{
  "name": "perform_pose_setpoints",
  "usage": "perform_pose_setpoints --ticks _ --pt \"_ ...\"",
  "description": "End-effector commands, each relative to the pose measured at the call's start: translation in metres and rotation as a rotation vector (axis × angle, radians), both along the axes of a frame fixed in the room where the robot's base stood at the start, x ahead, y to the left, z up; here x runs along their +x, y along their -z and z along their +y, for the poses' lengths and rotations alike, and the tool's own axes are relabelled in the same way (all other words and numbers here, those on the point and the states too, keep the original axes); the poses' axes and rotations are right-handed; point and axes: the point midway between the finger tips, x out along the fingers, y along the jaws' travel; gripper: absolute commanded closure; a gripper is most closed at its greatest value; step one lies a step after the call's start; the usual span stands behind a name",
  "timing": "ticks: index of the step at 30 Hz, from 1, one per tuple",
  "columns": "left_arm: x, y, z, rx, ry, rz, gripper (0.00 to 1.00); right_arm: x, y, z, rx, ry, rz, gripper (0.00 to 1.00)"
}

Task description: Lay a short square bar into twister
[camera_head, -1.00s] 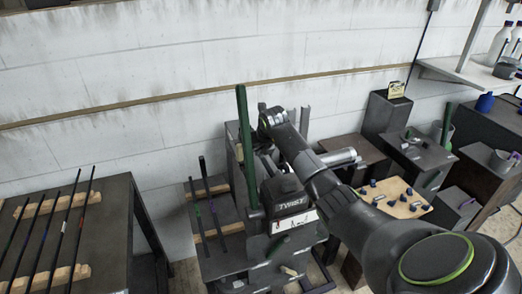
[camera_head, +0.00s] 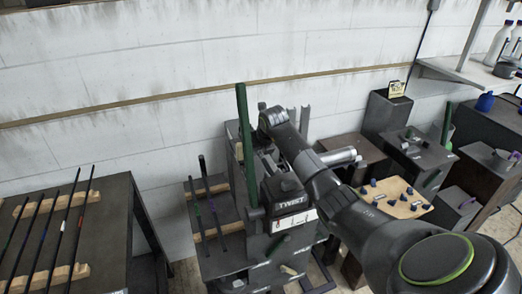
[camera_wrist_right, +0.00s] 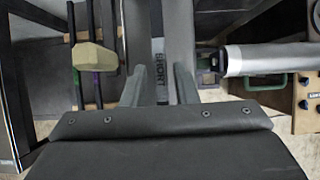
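The twister (camera_head: 291,203) is a dark machine with a "TWIST" label, in the middle of the head view. A tall green lever (camera_head: 246,140) stands at its left. Two thin dark bars, one with a purple mark (camera_head: 196,212) and one with a green mark (camera_head: 212,208), lie on a small rack to its left; they also show at the upper left of the right wrist view. My right gripper (camera_wrist_right: 158,80) has its fingers apart over a grey part labelled "SHORT" (camera_wrist_right: 159,72). In the head view my arm hides the fingers. My left gripper is out of view.
Several longer dark bars (camera_head: 45,225) lie on wooden supports on the left table (camera_head: 105,250). A pale board with blue-capped pieces (camera_head: 395,198) is on a stand at the right. A pale knob (camera_wrist_right: 95,57) stands left of my right fingers. A silver cylinder (camera_wrist_right: 268,60) is at the right.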

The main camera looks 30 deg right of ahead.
Motion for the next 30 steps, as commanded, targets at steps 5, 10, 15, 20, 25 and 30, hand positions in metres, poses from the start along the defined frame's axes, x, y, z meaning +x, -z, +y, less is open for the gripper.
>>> perform_pose_setpoints --ticks 5,10,15,20,25,30 --pt "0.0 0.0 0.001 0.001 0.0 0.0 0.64 0.0 0.001 0.0 0.0 0.0 0.002 0.62" --pt "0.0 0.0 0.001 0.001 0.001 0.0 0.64 -0.001 0.002 0.0 0.002 0.001 0.006 0.62" --pt "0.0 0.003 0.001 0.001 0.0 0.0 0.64 -0.004 -0.005 0.001 0.0 0.0 0.002 0.62" --pt "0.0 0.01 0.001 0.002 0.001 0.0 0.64 -0.014 -0.022 0.003 -0.002 0.0 -0.001 0.62" --pt "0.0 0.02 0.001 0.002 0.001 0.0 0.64 -0.03 -0.049 0.007 -0.003 -0.002 -0.001 0.62" --pt "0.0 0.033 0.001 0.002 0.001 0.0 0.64 -0.048 -0.084 0.011 -0.004 0.0 -0.005 0.62"
